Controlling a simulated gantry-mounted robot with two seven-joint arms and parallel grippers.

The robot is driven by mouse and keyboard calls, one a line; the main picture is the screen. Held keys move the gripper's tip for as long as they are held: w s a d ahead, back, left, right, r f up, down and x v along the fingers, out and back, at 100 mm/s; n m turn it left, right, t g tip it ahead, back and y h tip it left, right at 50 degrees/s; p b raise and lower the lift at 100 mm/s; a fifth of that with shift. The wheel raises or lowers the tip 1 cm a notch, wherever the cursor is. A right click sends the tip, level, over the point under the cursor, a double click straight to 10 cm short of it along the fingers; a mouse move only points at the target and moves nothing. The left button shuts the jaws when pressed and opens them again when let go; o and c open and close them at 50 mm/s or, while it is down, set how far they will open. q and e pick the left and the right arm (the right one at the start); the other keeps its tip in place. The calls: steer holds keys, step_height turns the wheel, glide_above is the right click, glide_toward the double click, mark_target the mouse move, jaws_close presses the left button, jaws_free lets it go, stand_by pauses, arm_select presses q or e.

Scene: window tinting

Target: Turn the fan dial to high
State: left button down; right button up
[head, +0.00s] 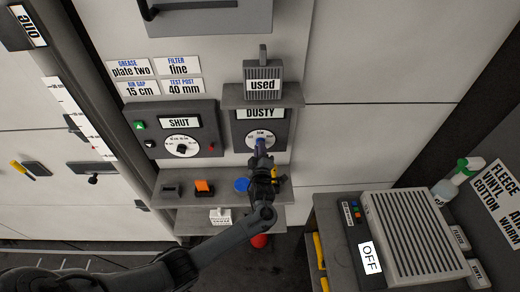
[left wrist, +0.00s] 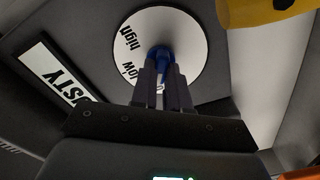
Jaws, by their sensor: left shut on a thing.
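The fan dial is a round white disc (left wrist: 187,32) on a dark panel labelled DUSTY (head: 258,113). The words "low" and "high" show on its left side in the left wrist view, where the picture is turned. In the head view the dial (head: 252,137) is partly covered by my gripper. A blue knob (left wrist: 160,52) sits at its centre. My left gripper (left wrist: 161,72) is shut on the blue knob, its fingers hiding much of it; it also shows in the head view (head: 261,152). Which marking the knob points to is unclear. My right gripper is not in view.
A box labelled "used" (head: 263,85) stands on a ledge above the dial. A SHUT panel (head: 205,122) with another dial is left. A shelf (head: 225,198) below holds an orange item (head: 204,188) and a blue disc (head: 241,184). A grilled unit (head: 413,235) stands lower right.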

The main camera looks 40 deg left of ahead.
arm_select(q)
steer(key=m+p, duration=0.1)
steer(key=m, duration=0.6)
steer(key=m+p, duration=0.2)
steer(key=m, duration=0.6)
steer(key=m+p, duration=0.2)
steer(key=m, duration=0.6)
steer(key=shift+w+d, duration=0.25)
steer(key=shift+p, duration=0.3)
steer(key=c, duration=1.1)
jaws_free()
steer(key=shift+c, duration=0.2)
steer(key=shift+d, duration=0.1)
